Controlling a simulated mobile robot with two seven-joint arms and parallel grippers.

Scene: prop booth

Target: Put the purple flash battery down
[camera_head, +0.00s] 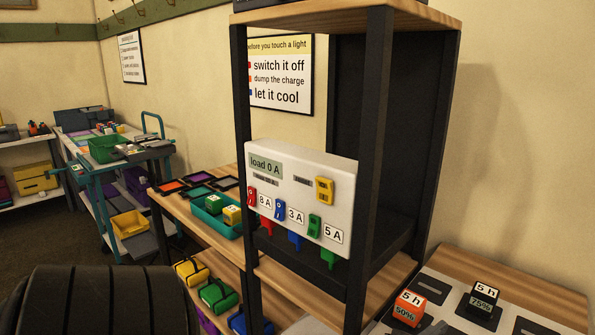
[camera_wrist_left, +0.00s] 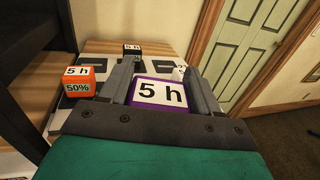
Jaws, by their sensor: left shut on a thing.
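The purple flash battery (camera_wrist_left: 158,93) is in the left wrist view, with a white "5 h" label on its top face. My left gripper (camera_wrist_left: 163,85) is shut on it, one finger along each side. The battery's lower part is hidden by the gripper body, and I cannot tell whether it touches the surface below. In the head view neither the purple battery nor a gripper shows.
An orange battery (camera_head: 404,308) and a black battery (camera_head: 481,301) stand on a grey board with dark slots on the wooden table (camera_head: 462,254). A dark-framed rack (camera_head: 374,150) with a white load panel (camera_head: 290,200) stands left of them. A free slot (camera_head: 428,288) lies between the batteries.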

